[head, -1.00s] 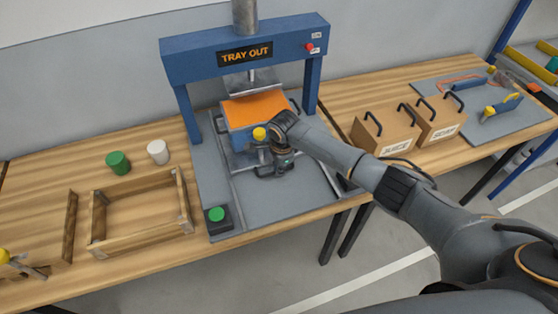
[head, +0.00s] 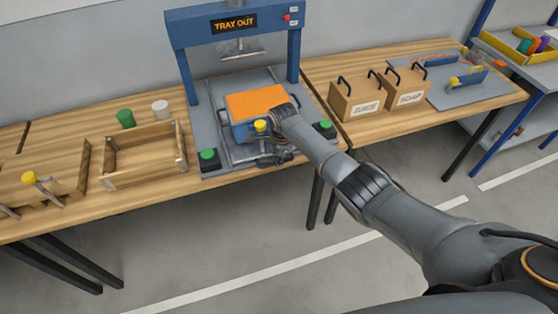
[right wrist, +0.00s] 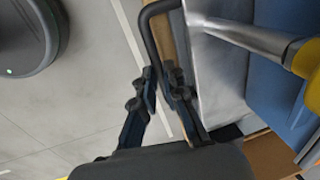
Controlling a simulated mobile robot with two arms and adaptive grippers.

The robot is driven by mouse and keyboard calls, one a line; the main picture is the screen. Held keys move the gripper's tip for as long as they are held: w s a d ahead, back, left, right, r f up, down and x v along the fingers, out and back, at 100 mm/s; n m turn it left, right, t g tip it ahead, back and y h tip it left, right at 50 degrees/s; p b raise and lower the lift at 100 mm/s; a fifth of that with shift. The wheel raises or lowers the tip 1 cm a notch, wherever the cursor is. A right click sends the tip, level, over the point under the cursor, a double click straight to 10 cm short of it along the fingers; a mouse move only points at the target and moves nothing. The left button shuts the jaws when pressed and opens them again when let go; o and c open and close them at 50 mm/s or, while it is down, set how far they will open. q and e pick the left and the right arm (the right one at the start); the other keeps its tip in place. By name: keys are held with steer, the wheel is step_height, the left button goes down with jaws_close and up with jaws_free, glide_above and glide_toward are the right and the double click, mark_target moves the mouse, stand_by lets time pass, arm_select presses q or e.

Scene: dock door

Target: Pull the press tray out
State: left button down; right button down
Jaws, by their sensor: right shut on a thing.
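The blue press (head: 235,22) stands on the table with a lit TRAY OUT sign. Its metal ram plate (head: 240,48) is raised. The metal press tray (head: 238,152) lies in front of the ram, near the table's front edge. A blue block with an orange top (head: 257,102) sits on it, beside a yellow-knobbed lever (head: 260,125). My right gripper (head: 276,158) is at the tray's front. In the right wrist view my right gripper (right wrist: 162,78) is shut on the tray's dark handle (right wrist: 149,30). The tray's metal wall (right wrist: 212,75) is close beside it. My left gripper is out of view.
Green buttons (head: 208,155) flank the tray. A wooden frame (head: 145,155), a green cylinder (head: 125,118) and a white cylinder (head: 160,109) are left. Handled boxes marked JUICE (head: 357,97) and SOAP (head: 407,90) are right. Open floor (head: 240,260) lies before the table.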

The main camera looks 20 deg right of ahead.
steer(key=shift+w, duration=0.1)
steer(key=c, duration=1.4)
jaws_free()
steer(key=shift+r, duration=0.1)
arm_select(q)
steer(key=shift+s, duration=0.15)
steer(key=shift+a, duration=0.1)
arm_select(e)
step_height(320, 180, up, 12)
steer(key=s, duration=0.2)
steer(key=shift+s, duration=0.15)
